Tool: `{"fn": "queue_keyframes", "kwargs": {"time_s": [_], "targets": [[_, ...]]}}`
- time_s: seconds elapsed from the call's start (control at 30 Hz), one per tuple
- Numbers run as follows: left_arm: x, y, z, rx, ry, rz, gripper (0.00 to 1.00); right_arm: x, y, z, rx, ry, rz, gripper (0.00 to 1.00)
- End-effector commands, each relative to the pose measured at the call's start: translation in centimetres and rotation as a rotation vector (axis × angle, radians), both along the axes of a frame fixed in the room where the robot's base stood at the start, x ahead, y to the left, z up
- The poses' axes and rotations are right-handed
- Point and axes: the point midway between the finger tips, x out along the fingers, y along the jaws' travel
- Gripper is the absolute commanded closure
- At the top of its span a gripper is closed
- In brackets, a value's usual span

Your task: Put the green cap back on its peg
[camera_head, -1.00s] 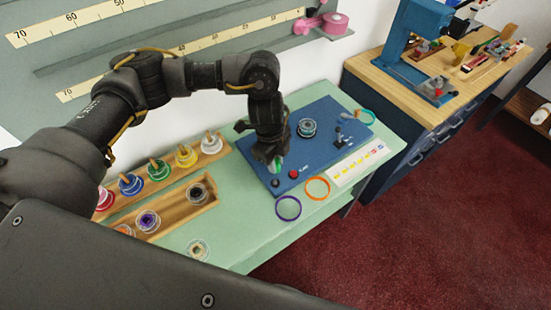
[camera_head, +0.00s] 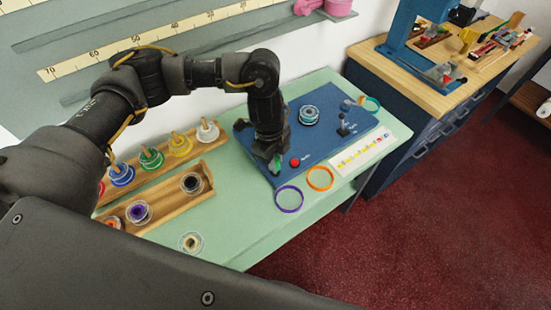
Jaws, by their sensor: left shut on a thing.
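My left gripper (camera_head: 276,168) points down over the front left part of the blue board (camera_head: 318,108). It is shut on the green cap (camera_head: 278,167), of which only a small sliver shows between the fingers. The red knob (camera_head: 295,162) on the board is just to the right of the gripper. The cap's peg is not clearly visible; the gripper covers the board there. I cannot tell whether the cap touches anything below. My right gripper is not in view.
Spools in several colours, among them a green spool (camera_head: 151,158), stand on a wooden rack (camera_head: 168,175) at left. A clear-rimmed spool (camera_head: 309,115) and a black fitting (camera_head: 344,125) are on the board. Purple (camera_head: 289,198) and orange (camera_head: 320,178) rings lie in front. Bare green counter (camera_head: 240,213) lies front left.

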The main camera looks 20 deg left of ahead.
Motion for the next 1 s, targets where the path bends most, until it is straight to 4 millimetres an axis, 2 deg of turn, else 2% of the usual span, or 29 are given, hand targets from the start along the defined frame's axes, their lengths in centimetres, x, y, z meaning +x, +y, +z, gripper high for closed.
{"fn": "queue_keyframes", "kwargs": {"time_s": [0.6, 1.0], "targets": [[0.0, 0.0, 0.0, 0.000, 0.000, 0.000, 0.99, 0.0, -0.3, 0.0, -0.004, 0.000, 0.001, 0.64], [0.0, 0.0, -1.1, 0.000, -0.001, -0.001, 0.99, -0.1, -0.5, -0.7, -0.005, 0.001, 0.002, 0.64]]}}
